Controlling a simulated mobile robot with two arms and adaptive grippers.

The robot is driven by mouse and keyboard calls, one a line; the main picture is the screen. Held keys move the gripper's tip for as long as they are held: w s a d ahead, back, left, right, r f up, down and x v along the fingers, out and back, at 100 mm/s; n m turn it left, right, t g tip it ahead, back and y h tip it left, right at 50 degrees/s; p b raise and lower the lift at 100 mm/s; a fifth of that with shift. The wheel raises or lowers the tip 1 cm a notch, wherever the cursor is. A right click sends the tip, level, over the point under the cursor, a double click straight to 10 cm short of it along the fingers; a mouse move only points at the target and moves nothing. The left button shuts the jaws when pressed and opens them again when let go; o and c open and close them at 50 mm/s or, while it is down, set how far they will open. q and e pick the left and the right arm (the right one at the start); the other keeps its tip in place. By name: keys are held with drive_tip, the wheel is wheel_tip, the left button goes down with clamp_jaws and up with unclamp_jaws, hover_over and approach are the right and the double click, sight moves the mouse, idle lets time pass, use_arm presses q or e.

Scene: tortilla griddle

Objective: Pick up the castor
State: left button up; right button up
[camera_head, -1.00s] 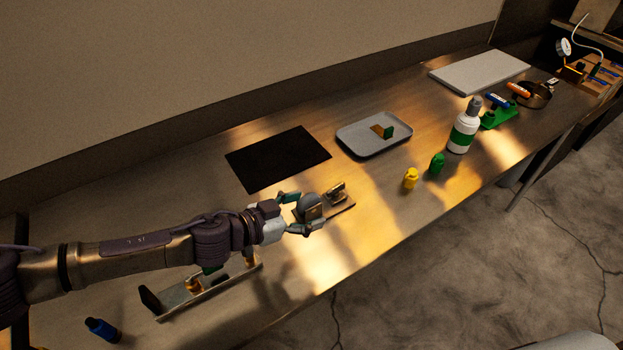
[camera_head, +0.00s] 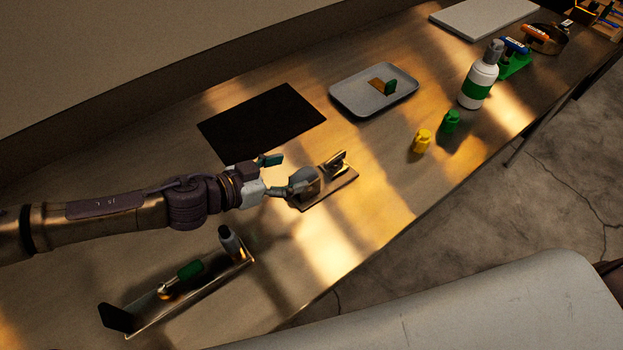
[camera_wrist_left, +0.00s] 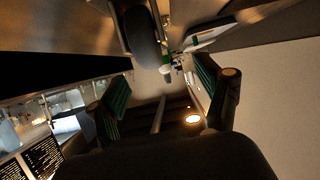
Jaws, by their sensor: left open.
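The castor (camera_head: 304,182), a dark grey round wheel, sits at the left end of a small flat board (camera_head: 322,194) on the bench. My left gripper (camera_head: 281,175) is open at the castor's left side. One finger stands out beyond the castor's far side. The other overlaps the castor in the picture, and I cannot tell if it touches. In the left wrist view the dark wheel (camera_wrist_left: 143,45) shows at the top, beyond and between the two green-padded fingers (camera_wrist_left: 162,92). My right gripper is not in view.
A small metal bracket (camera_head: 335,160) stands on the board's right end. A black mat (camera_head: 260,122) and a grey tray (camera_head: 345,104) lie behind. A long holder (camera_head: 190,296) with bottles is at front left.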

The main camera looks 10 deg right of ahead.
sight(314, 171)
use_arm(q)
drive_tip(key=x, duration=0.5)
drive_tip(key=p+x, duration=0.1)
drive_tip(key=x, duration=0.1)
drive_tip(key=shift+s+d+f, duration=0.25)
drive_tip(key=shift+f, duration=0.2)
drive_tip(key=shift+s, duration=0.1)
drive_tip(key=shift+c, duration=0.5)
drive_tip(key=shift+r, duration=0.1)
clamp_jaws()
